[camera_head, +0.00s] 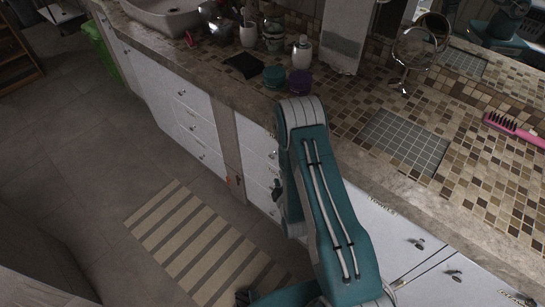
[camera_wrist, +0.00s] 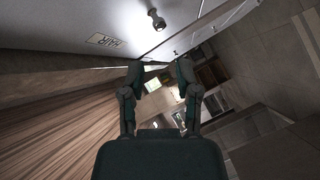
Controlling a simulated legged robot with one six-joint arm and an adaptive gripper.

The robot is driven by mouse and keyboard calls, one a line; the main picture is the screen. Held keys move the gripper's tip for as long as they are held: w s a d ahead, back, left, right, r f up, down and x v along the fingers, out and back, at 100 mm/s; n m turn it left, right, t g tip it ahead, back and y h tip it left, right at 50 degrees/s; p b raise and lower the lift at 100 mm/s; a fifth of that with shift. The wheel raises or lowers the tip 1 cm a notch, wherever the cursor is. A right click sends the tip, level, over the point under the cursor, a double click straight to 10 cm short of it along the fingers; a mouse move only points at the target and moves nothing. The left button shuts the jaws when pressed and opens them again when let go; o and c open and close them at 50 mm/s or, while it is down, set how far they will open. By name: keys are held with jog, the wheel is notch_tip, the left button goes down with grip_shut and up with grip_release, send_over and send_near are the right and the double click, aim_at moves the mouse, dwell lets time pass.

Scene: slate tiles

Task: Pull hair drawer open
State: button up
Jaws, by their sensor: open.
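The hair drawer shows in the wrist view as a white front with an upside-down HAIR label (camera_wrist: 105,41) and a round metal knob (camera_wrist: 156,20). My gripper (camera_wrist: 160,68) has its two dark fingers spread with nothing between them. The knob is above the fingertips in that view, apart from them. In the head view my teal arm reaches down over the counter edge and covers part of the white fronts. I cannot tell the hair drawer there, and the gripper is mostly hidden behind the arm.
A white drawer stack (camera_head: 197,125) stands left of the arm, and labelled fronts (camera_head: 385,225) stand right of it. The tiled counter (camera_head: 470,165) holds jars, a round mirror (camera_head: 420,42) and a pink brush (camera_head: 515,128). A striped rug (camera_head: 195,240) lies on the open floor.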

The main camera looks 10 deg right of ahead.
jog(key=w+f, duration=0.2)
jog(key=w, duration=0.8)
jog(key=shift+w, duration=0.25)
grip_shut()
